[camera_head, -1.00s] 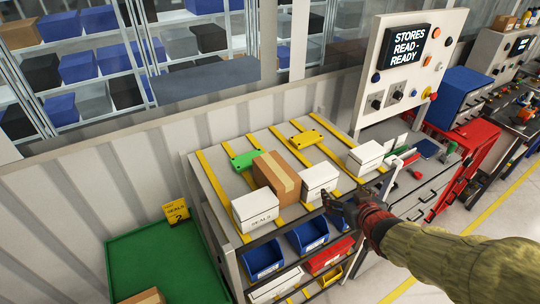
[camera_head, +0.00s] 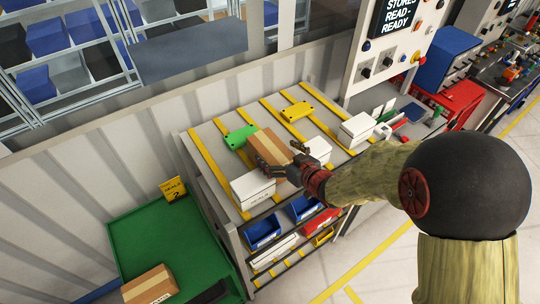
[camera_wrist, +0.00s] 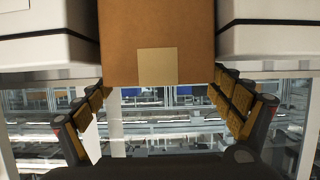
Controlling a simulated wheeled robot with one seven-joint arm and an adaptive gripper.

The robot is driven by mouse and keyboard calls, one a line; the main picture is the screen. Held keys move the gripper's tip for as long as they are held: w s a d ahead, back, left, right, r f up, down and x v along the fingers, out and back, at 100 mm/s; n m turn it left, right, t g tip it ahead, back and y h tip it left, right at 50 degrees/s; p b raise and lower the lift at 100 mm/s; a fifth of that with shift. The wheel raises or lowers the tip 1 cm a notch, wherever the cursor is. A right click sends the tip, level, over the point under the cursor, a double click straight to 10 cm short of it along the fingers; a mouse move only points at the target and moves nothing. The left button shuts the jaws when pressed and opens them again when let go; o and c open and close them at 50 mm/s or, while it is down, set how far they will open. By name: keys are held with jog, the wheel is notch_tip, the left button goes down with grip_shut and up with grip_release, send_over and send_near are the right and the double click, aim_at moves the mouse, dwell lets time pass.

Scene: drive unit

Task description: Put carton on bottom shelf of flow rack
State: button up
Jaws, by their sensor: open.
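A brown carton (camera_head: 269,146) sits on the top shelf of the flow rack (camera_head: 193,155), between two white boxes. In the wrist view the carton (camera_wrist: 157,40) fills the top middle, a paler square on its face. My gripper (camera_head: 278,169) is at the carton's front end. In the wrist view its two padded fingers (camera_wrist: 165,100) are spread wide, one to each side below the carton, with nothing between them. A second brown carton (camera_head: 150,284) lies on the green surface at lower left. The bottom shelf is partly hidden; blue, red, white and yellow containers show on the lower levels.
White boxes flank the carton, left (camera_head: 252,188) and right (camera_head: 318,149). A green piece (camera_head: 240,137) and a yellow piece (camera_head: 299,111) lie behind on the top shelf. A red cart (camera_head: 458,101) stands at right. The floor in front is open.

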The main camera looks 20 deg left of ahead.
aim_at(273, 149)
jog(key=shift+w+a, duration=0.3)
jog(key=shift+a, duration=0.1)
jog(key=shift+p+x, duration=0.45)
jog(key=shift+x, duration=1.05)
jog(key=shift+d, duration=0.15)
jog(key=shift+c, duration=0.3)
jog(key=c, duration=2.1)
